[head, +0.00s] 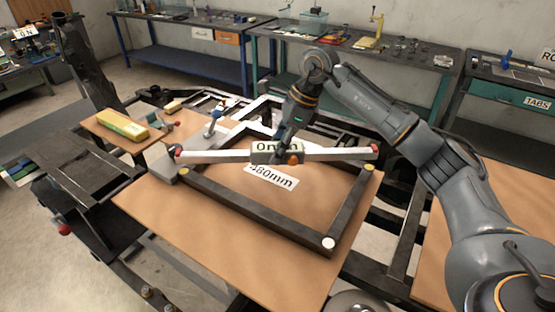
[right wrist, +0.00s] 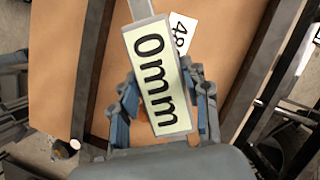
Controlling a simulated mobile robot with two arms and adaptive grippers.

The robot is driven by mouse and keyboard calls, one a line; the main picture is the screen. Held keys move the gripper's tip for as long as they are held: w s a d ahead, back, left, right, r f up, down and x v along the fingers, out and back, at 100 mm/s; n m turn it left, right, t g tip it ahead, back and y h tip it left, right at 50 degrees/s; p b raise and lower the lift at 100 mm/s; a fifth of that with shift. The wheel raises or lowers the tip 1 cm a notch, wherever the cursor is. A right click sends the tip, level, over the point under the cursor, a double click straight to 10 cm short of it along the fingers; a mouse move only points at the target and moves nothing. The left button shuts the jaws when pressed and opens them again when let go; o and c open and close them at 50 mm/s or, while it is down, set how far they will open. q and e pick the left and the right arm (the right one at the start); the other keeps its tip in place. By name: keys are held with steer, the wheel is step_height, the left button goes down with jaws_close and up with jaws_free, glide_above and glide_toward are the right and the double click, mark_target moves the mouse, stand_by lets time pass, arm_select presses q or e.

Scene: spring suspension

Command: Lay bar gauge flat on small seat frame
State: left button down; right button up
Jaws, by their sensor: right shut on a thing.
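The bar gauge (head: 222,156) is a long white bar with red ends and a central display reading "0mm" (head: 277,147). My right gripper (head: 284,140) is shut on its middle. In the right wrist view the gripper (right wrist: 166,112) has its blue-padded fingers on both sides of the display (right wrist: 158,80). The small seat frame (head: 255,204) is a dark rectangular frame with yellow and white corner dots and a "480mm" label. The bar spans across the frame, its ends near the left and right corners. Whether it touches the frame I cannot tell. My left gripper is not seen.
The frame is on a wooden board (head: 170,215). A yellow block (head: 122,125) sits on a smaller board at left. A clamp-like part (head: 213,121) stands behind the frame. Dark metal rails surround the board. Benches with tools line the back wall.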

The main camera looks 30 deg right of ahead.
step_height(320, 180, down, 3)
steer(key=shift+f+b, duration=0.1)
steer(key=shift+b, duration=0.6)
steer(key=o, duration=1.4)
steer(key=shift+f, duration=0.1)
steer(key=shift+r, duration=0.3)
steer(key=b+v, duration=0.2)
steer(key=v, duration=0.8)
steer(key=shift+s+r, duration=0.1)
steer(key=shift+r, duration=0.15)
steer(key=shift+s+d+r, duration=0.1)
steer(key=shift+d+r, duration=0.15)
steer(key=shift+r, duration=0.35)
